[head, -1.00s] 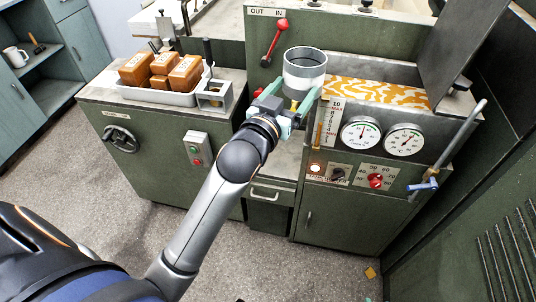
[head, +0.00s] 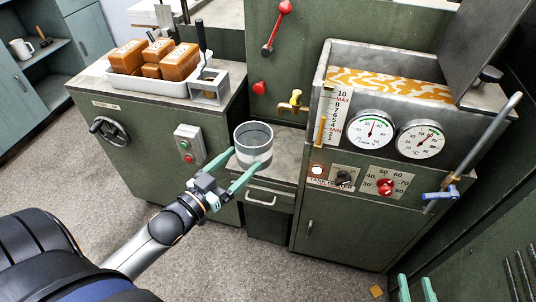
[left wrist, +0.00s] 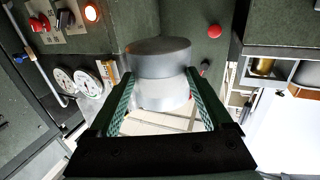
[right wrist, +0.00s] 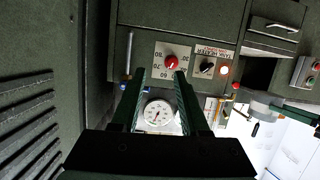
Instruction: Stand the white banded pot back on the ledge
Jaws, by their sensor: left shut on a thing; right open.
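The white banded pot (head: 253,140) is an open, upright cylinder with grey and white bands. My left gripper (head: 243,163) is shut on it, with one finger on each side of its lower part. The left wrist view shows the pot (left wrist: 160,75) between the two fingers. The ledge (head: 287,148) is the grey shelf between the two green cabinets. The pot is over its front left part; I cannot tell whether its base touches. My right gripper (head: 417,290) is open and empty at the bottom right, and its fingers frame a dial (right wrist: 158,115) in the right wrist view.
A brass tap (head: 291,103) and a red knob (head: 260,88) stick out behind the ledge. A tray of brown blocks (head: 178,92) stands on the left cabinet. The tank cabinet with dials (head: 371,129) borders the ledge on the right. Much of the ledge is clear.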

